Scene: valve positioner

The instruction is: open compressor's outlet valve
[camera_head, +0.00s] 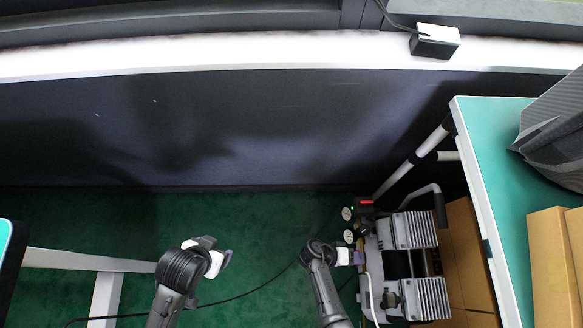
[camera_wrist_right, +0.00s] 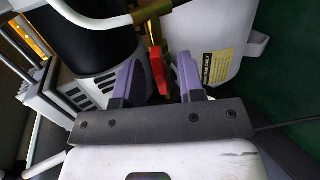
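The compressor (camera_head: 408,250) stands on the green floor at the lower right of the head view, with gauges on its left side. In the right wrist view, the outlet valve's red handle (camera_wrist_right: 157,66) sits on a brass fitting (camera_wrist_right: 152,28). My right gripper (camera_wrist_right: 160,68) is open, its two purple fingers on either side of the red handle, with visible gaps. In the head view the right gripper (camera_head: 358,257) is at the compressor's left side. My left gripper (camera_head: 222,259) is away to the left above the floor; its finger opening is unclear.
A teal-topped table (camera_head: 487,165) with cardboard boxes (camera_head: 551,262) stands right of the compressor. The white compressor tank (camera_wrist_right: 208,35) and black motor (camera_wrist_right: 100,35) flank the valve closely. A dark cable (camera_head: 255,290) crosses the floor. Floor between my grippers is otherwise clear.

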